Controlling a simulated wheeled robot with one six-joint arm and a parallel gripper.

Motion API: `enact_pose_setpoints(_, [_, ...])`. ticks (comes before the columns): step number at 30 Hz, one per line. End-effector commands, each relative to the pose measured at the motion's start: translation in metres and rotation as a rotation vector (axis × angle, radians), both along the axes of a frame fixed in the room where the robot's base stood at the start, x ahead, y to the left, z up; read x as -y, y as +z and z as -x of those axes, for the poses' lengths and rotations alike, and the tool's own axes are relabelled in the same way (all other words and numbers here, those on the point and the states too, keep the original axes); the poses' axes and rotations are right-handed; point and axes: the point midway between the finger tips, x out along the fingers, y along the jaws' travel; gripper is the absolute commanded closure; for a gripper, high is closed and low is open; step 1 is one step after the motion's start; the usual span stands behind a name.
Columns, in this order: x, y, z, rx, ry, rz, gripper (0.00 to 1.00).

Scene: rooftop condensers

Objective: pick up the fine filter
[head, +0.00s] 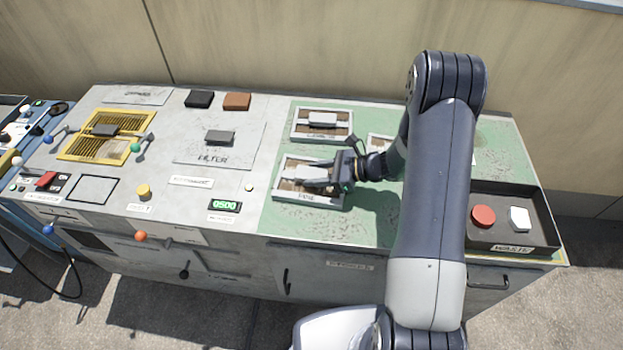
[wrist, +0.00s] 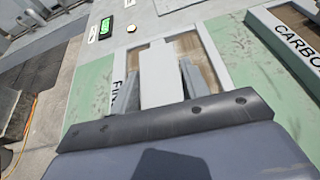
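The fine filter (head: 309,175) is a light grey block lying in a white-framed tray (head: 316,203) labelled FINE, on the green part of the bench. In the wrist view the grey block (wrist: 163,75) lies lengthwise between the two fingers of my gripper (wrist: 160,80). In the head view my gripper (head: 334,174) reaches in from the right, low over the tray. The fingers are apart, one along each side of the block. I cannot tell whether they press on it. The block appears to be still down in its tray.
Another framed tray (head: 322,137) with a grey block lies behind; one more is partly hidden by my arm. A CARBON tray (wrist: 285,35) shows in the wrist view. A dark waste tray (head: 500,240) holds a red and a white piece. A FILTER plate (head: 195,151) lies left.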

Motion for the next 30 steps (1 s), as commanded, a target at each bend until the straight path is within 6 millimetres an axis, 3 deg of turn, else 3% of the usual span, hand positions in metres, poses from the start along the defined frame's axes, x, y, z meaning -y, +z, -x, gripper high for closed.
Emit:
enact_pose_setpoints(11, [0.0, 0.001, 0.0, 0.001, 0.0, -0.001, 0.87])
enact_pose_setpoints(19, [0.0, 0.004, 0.0, 0.002, 0.0, 0.0, 0.87])
enact_pose_setpoints(23, [0.0, 0.017, 0.0, 0.004, 0.001, 0.0, 0.87])
enact_pose_setpoints(30, [0.0, 0.06, -0.001, 0.007, 0.001, 0.001, 0.87])
